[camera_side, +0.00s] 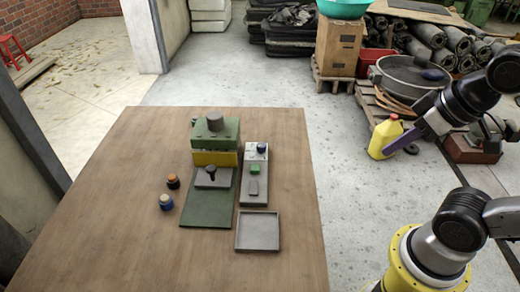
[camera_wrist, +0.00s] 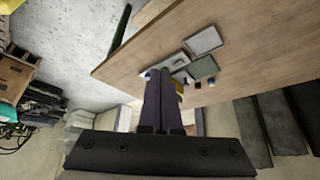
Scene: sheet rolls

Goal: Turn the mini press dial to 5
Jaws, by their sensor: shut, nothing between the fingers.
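The mini press (camera_side: 217,133) is a green block with a yellow band and a grey cylinder on top, standing on the wooden table. To its right is a narrow grey panel (camera_side: 246,193) with a dark blue round knob (camera_side: 262,149) at its far end, a green button (camera_side: 255,169) and a grey piece. The knob looks like the dial; its numbers are too small to read. My gripper (camera_side: 387,153) has purple fingers, shut and empty, well right of the table. In the wrist view the fingers (camera_wrist: 161,76) hide part of the press; the panel (camera_wrist: 177,60) shows beyond them.
An empty grey tray (camera_side: 258,231) lies in front of the panel. Two small round pieces, orange-topped (camera_side: 173,181) and blue-banded (camera_side: 166,202), stand left of the press. The table's left side (camera_side: 110,200) is bare. A yellow jug (camera_side: 384,137) stands on the floor behind my fingers.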

